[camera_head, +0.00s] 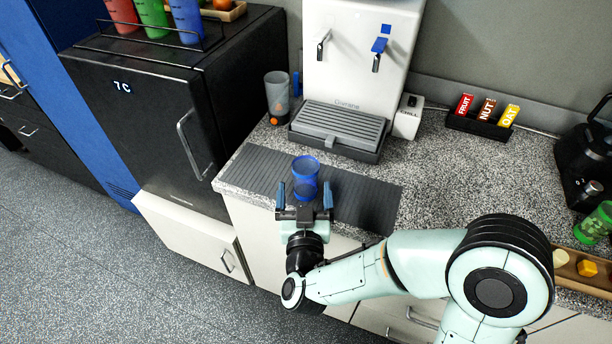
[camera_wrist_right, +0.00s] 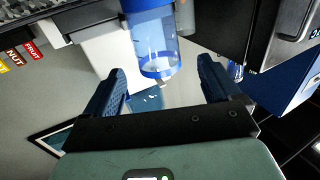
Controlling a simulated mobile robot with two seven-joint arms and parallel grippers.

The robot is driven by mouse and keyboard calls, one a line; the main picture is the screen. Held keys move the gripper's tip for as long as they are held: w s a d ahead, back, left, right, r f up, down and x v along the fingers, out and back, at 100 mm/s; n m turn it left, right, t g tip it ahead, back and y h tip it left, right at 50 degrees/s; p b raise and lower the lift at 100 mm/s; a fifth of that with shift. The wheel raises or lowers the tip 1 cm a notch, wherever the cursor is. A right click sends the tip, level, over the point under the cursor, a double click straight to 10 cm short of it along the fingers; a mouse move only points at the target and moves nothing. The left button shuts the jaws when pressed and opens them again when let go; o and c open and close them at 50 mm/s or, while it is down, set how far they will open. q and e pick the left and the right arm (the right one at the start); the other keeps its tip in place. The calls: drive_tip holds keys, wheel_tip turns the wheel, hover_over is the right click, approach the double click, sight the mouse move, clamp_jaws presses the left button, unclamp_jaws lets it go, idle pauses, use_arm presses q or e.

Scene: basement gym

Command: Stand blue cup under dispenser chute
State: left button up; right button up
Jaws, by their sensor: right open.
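The blue cup (camera_head: 305,172), clear with a blue rim, stands upright on a dark ribbed mat (camera_head: 367,203) at the front of the counter. My right gripper (camera_head: 305,187) is open, with one finger on each side of the cup's lower front in the head view. In the right wrist view the cup (camera_wrist_right: 155,45) is beyond the fingertips, with visible space on both sides. The white dispenser (camera_head: 358,80) stands behind, with a plain lever tap (camera_head: 322,45) at left and a blue-marked tap (camera_head: 378,50) at right. My left gripper is not in view.
A grey drip tray (camera_head: 338,128) sits below the taps. A grey tumbler (camera_head: 277,95) stands to its left, and a small white box (camera_head: 408,117) to its right. A snack bar rack (camera_head: 480,122) is farther right. A black fridge (camera_head: 140,115) stands left of the counter.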

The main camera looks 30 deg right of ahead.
sight(306, 164)
drive_tip(key=x, duration=0.8)
drive_tip(key=shift+w+d+f, duration=0.2)
drive_tip(key=shift+d+f, duration=0.05)
drive_tip(key=shift+f, duration=0.05)
drive_tip(key=c, duration=1.1)
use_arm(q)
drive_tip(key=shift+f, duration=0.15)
use_arm(e)
drive_tip(key=shift+c, duration=0.2)
use_arm(q)
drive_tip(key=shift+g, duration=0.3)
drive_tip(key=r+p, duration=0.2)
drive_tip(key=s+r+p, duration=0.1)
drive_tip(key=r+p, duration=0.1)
drive_tip(key=p, duration=0.1)
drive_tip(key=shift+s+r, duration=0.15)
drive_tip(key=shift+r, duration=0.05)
use_arm(e)
wheel_tip(306, 164, up, 20)
